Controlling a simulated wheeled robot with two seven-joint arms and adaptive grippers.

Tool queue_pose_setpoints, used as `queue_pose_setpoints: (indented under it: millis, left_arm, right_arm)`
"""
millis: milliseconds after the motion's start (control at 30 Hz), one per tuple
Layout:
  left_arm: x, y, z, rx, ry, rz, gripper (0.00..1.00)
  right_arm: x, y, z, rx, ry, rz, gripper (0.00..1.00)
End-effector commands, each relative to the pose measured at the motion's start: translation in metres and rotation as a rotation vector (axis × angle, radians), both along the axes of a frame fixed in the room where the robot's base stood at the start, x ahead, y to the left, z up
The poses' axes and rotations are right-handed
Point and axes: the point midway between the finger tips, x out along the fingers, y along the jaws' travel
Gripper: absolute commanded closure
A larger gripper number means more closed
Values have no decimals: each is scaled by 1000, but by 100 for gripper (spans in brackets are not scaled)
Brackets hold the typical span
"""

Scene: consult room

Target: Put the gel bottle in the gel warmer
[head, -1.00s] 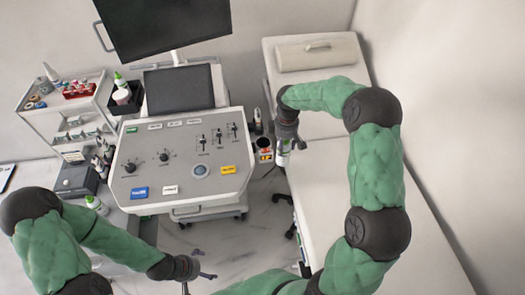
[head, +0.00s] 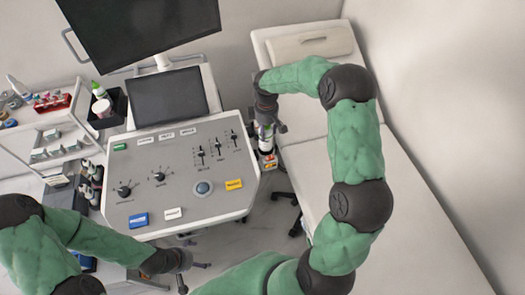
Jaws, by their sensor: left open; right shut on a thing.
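My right gripper (head: 267,122) is shut on a white gel bottle (head: 265,144) and holds it about upright beside the right edge of the console. The gripper hides the bottle's top. The gel warmer (head: 269,164), a small holder with orange and yellow markings, shows right below the bottle. The bottle's lower end overlaps it in the picture; I cannot tell whether it is inside or just above. My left gripper (head: 197,266) is open and empty, low in front of the console.
The grey ultrasound console (head: 180,185) with knobs and sliders fills the middle. A padded couch (head: 420,200) lies to the right. A white cart (head: 45,135) stands at left, with a green-capped bottle (head: 101,104) in a black basket beside it. A large monitor (head: 140,30) hangs above.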

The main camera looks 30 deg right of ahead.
Motion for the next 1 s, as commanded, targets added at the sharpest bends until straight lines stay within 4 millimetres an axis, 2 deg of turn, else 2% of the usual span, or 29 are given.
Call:
queue_pose_setpoints:
  millis: [200, 433, 700, 1000]
  left_arm:
    - [-1, 0, -6, 0, 1, 0, 6]
    - [0, 0, -9, 0, 1, 0, 6]
    - [0, 0, -15, 0, 1, 0, 6]
    - [0, 0, -15, 0, 1, 0, 6]
  right_arm:
    - [-1, 0, -35, 0, 4, -1, 100]
    - [-1, 0, -54, -1, 2, -1, 100]
    - [0, -1, -92, 0, 1, 0, 100]
    - [0, 0, -94, 0, 0, -1, 100]
